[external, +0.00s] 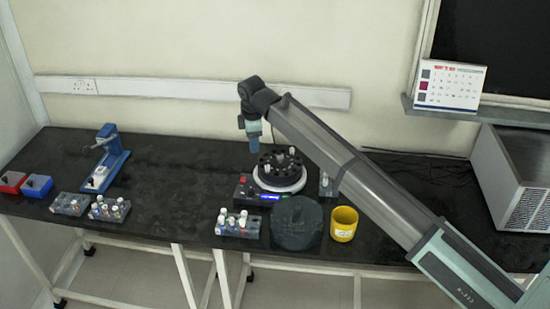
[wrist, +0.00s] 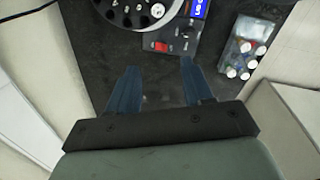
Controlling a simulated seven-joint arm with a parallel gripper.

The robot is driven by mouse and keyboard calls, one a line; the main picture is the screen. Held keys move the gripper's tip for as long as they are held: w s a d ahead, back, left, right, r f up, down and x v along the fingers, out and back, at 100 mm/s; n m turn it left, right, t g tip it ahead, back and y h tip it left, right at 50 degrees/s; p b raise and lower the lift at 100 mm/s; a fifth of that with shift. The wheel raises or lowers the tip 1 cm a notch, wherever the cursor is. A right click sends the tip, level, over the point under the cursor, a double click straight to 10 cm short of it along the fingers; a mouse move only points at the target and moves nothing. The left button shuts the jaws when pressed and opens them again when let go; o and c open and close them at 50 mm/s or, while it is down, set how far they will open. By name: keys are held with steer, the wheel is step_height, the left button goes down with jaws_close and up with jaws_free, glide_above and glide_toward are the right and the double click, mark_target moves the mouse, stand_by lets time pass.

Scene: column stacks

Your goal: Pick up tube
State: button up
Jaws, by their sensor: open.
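My gripper (external: 254,150) hangs over the bench just left of the round centrifuge (external: 280,187). Its two blue fingers (wrist: 158,66) are apart with nothing between them in the wrist view. Several capped tubes (external: 241,218) stand in a clear rack at the bench front, and they also show at the upper right of the wrist view (wrist: 246,62). A white-capped tube (wrist: 157,11) sits in the dark centrifuge rotor at the top of the wrist view. Another rack of tubes (external: 110,208) stands further left. Which tube the task means cannot be told.
A dark round lid (external: 298,222) and a yellow container (external: 343,223) stand in front of the centrifuge. A blue device (external: 112,155), a blue box (external: 37,185) and a red box (external: 11,182) are at left. The bench between the left racks and centrifuge is clear.

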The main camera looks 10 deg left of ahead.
steer(key=r+g, duration=0.2)
glide_above(268, 166)
steer(key=shift+n, duration=0.4)
steer(key=f, duration=0.8)
steer(key=shift+w+d+f, duration=0.2)
steer(key=shift+s+a+f, duration=0.1)
steer(key=shift+a+f, duration=0.05)
steer(key=shift+f, duration=1.35)
steer(key=shift+a+f, duration=0.1)
steer(key=shift+f, duration=1.35)
steer(key=shift+c, duration=0.2)
jaws_close()
